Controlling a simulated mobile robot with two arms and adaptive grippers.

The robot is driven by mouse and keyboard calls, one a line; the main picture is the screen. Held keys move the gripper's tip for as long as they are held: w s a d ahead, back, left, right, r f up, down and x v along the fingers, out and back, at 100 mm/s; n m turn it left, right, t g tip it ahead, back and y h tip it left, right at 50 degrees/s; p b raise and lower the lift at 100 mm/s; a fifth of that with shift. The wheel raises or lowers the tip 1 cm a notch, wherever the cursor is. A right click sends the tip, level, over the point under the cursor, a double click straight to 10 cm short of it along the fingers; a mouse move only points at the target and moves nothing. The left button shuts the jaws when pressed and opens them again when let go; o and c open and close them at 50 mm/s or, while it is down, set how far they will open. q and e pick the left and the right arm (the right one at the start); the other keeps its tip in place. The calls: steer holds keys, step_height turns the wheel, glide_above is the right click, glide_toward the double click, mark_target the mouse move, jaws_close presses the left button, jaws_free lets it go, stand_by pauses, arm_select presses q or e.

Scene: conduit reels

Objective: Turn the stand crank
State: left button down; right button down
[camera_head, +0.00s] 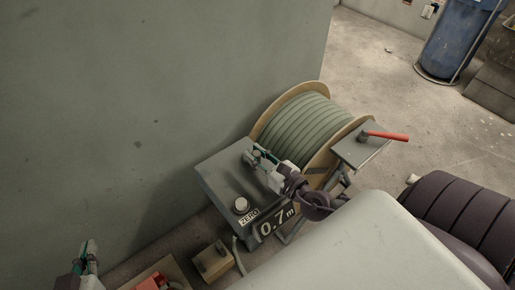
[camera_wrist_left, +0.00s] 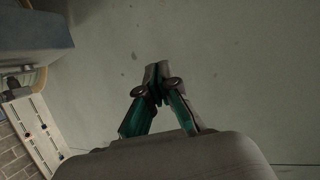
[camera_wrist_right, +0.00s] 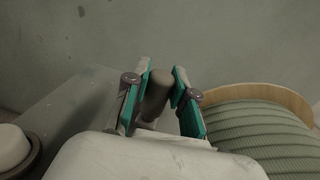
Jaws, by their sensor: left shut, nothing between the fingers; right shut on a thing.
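The grey stand (camera_head: 208,178) carries a reel of green conduit (camera_head: 303,128) with wooden flanges. Its front reads "0.7 m". My right gripper (camera_head: 262,156) is over the stand top beside the reel. In the right wrist view (camera_wrist_right: 160,85) its fingers are shut around an upright grey-brown cylindrical grip, the crank handle (camera_wrist_right: 157,95). The crank's arm is hidden under the gripper. My left gripper (camera_head: 91,247) is at the lower left, away from the stand. It is shut and empty, fingertips together in the left wrist view (camera_wrist_left: 156,73).
A white round knob (camera_head: 241,204) marked ZERO sits on the stand top. A small grey shelf (camera_head: 350,154) right of the reel holds a red-handled tool (camera_head: 385,135). A wooden block (camera_head: 212,262) and a red item (camera_head: 152,283) are below. A wall (camera_head: 150,90) stands close behind.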

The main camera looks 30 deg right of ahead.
steer(key=shift+a+r+m+h+p, duration=0.2)
steer(key=shift+m+h+p, duration=0.3)
steer(key=shift+h+p, duration=0.35)
steer(key=shift+a+m+h+p, duration=0.35)
steer(key=shift+m+h+p, duration=0.35)
steer(key=shift+h+p, duration=0.25)
steer(key=shift+w+a+f+m+h+p, duration=0.1)
steer(key=shift+a+m+h+p, duration=0.1)
steer(key=shift+m+h+p, duration=0.4)
steer(key=shift+w+a+m+h+p, duration=0.1)
steer(key=shift+a+m+h+p, duration=0.15)
steer(key=shift+h, duration=0.65)
arm_select(q)
steer(key=s+a+f+g+y, duration=0.2)
steer(key=s+a+f+g, duration=0.3)
steer(key=s+f+g, duration=0.5)
steer(key=shift+s+f+n+y+p, duration=0.3)
steer(key=shift+s+p, duration=0.1)
steer(key=shift+s, duration=1.15)
arm_select(e)
steer(key=shift+w+a+m+g+h, duration=0.1)
steer(key=shift+a+m+g+h, duration=0.1)
steer(key=shift+m+h, duration=0.4)
steer(key=shift+w+a+m+g+h, duration=0.1)
steer(key=shift+m+g+h, duration=0.2)
steer(key=shift+h, duration=0.5)
steer(key=shift+f, duration=0.1)
steer(key=c, duration=0.9)
jaws_free()
steer(key=shift+c, duration=0.2)
